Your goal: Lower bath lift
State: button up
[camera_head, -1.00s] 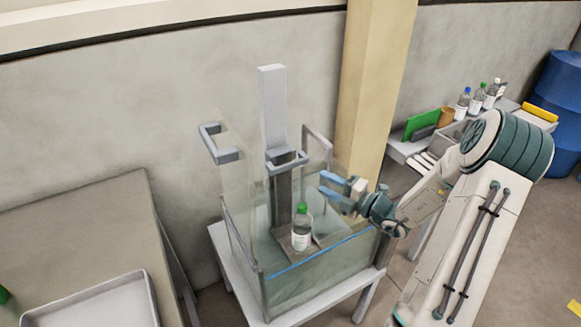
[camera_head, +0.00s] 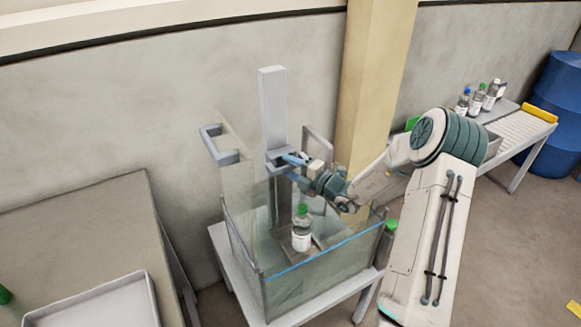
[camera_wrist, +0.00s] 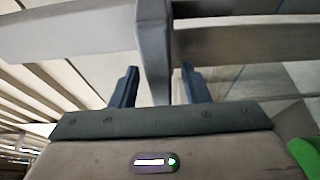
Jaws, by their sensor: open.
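The bath is a clear-walled tank (camera_head: 325,277) on a white stand. The bath lift has a tall grey column (camera_head: 272,105) behind it and a grey handle (camera_head: 276,157) at the column's front. A green-capped bottle (camera_head: 301,238) stands upright on the lift's low platform inside the tank. My gripper (camera_head: 287,161) is open at the handle. In the wrist view, a grey handle bar (camera_wrist: 153,45) lies between my two open fingers (camera_wrist: 160,70); whether either finger touches it cannot be told. The fingertips partly hide the handle in the head view.
Grey brackets stand at the tank's left (camera_head: 218,143) and behind my gripper (camera_head: 317,142). A green-capped object (camera_head: 391,226) is at the tank's right, partly hidden by my arm. A table with a tray (camera_head: 95,305) is at left; bottles (camera_head: 478,97) stand on a bench at right.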

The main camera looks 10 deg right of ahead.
grip_shut()
notch_tip(320, 180, down, 3)
dwell(0.4)
grip_release()
jog(key=b+v, duration=0.1)
jog(key=v, duration=1.1)
